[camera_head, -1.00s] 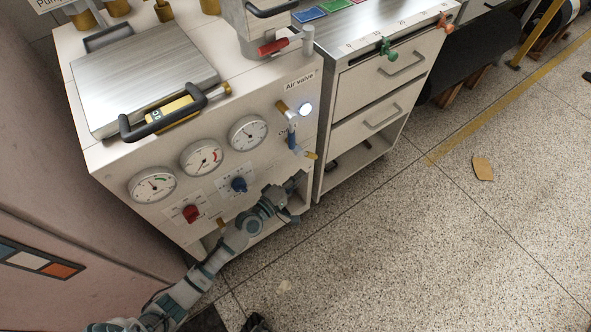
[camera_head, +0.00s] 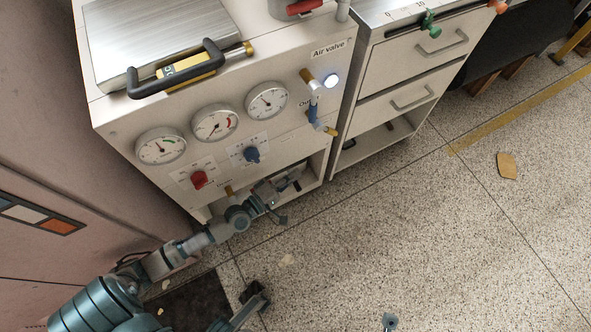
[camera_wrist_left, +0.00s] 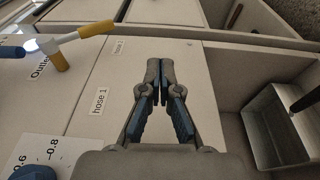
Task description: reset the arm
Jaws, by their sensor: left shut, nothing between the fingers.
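My left arm comes in from the lower left in the head view, and its gripper (camera_head: 284,183) is in front of the lower front of the white gauge cabinet (camera_head: 120,120). In the left wrist view the two fingers (camera_wrist_left: 160,75) are together at the tips, with nothing between them. The panel with the "hose 1" label lies behind the fingers there. In the head view a piece of my other arm shows at the bottom, but its fingers cannot be made out clearly.
The cabinet carries several gauges, a red knob (camera_head: 199,180), a blue knob (camera_head: 252,155) and a blue-handled valve (camera_head: 313,112). A drawer unit (camera_head: 400,75) stands to its right. A metal tray (camera_wrist_left: 275,130) shows in the left wrist view. The speckled floor (camera_head: 420,230) is mostly clear.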

